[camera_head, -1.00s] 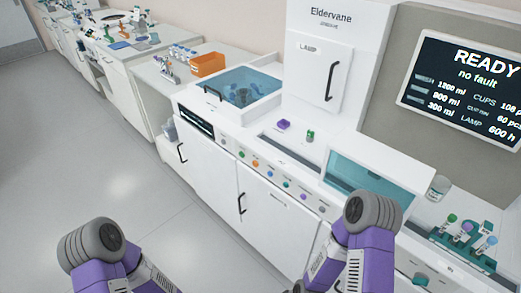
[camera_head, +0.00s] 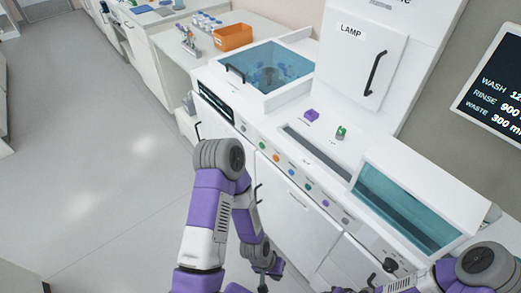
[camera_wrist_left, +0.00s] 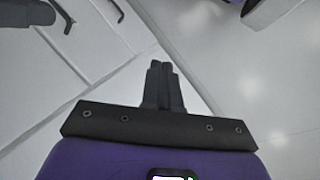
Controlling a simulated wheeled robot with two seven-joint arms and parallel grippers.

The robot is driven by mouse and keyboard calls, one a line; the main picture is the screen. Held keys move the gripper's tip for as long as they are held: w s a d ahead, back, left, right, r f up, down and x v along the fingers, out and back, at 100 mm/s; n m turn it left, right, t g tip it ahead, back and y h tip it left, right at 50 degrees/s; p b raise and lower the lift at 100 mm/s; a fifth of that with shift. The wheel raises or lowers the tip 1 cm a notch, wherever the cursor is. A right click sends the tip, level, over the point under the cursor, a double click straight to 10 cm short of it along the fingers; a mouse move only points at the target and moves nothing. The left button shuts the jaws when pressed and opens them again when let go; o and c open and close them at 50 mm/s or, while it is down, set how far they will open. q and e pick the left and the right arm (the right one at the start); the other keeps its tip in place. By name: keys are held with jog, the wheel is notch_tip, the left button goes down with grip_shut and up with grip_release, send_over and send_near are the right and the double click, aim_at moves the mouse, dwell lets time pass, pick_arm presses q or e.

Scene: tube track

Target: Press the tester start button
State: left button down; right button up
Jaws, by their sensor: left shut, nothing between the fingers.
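The tester is a white machine. Its sloping front strip carries a row of small coloured buttons: green (camera_head: 262,146), orange (camera_head: 276,158), blue (camera_head: 292,171), purple (camera_head: 326,203) and others. Their labels are too small to read, so I cannot tell which is the start button. My left gripper (camera_head: 264,282) hangs low in front of the cabinet doors, below and apart from the buttons. In the left wrist view its fingers (camera_wrist_left: 163,85) are together, with nothing between them. My right arm is at the lower right; its gripper cannot be made out clearly.
The tester has a teal-lidded basin (camera_head: 268,72), a teal window (camera_head: 405,207) and a LAMP door (camera_head: 352,70). A purple block (camera_head: 311,115) and a green-topped piece (camera_head: 341,132) sit on its top. A screen (camera_head: 495,100) is at right. Open floor (camera_head: 110,170) lies left.

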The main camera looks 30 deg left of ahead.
jog(key=shift+o, duration=1.1)
jog(key=shift+f+b, duration=0.35)
jog(key=shift+f, duration=0.05)
pick_arm(q)
jog(key=s+a+n+g+h, duration=0.1)
jog(key=a+n+g+h, duration=0.15)
jog(key=a+n, duration=0.45)
jog(key=w+a+r+n+t+h+b, duration=0.1)
jog(key=w+a+r+n+t+h, duration=0.1)
jog(key=w+a+r+n+t, duration=0.5)
jog(key=w+a+r+n+t+h+b, duration=0.15)
jog(key=w+a+r+n+t, duration=0.35)
jog(key=w+n, duration=0.5)
jog(key=w+a+r+n+t+y, duration=0.1)
jog(key=a+r+n+t+y, duration=0.2)
jog(key=a, duration=0.7)
notch_tip(320, 180, up, 4)
jog(key=n+t, duration=0.2)
jog(key=t, duration=0.2)
jog(key=shift+w+a+y, duration=0.25)
jog(key=shift+a+y, duration=0.15)
pick_arm(e)
notch_tip(320, 180, down, 2)
jog(key=shift+f, duration=0.15)
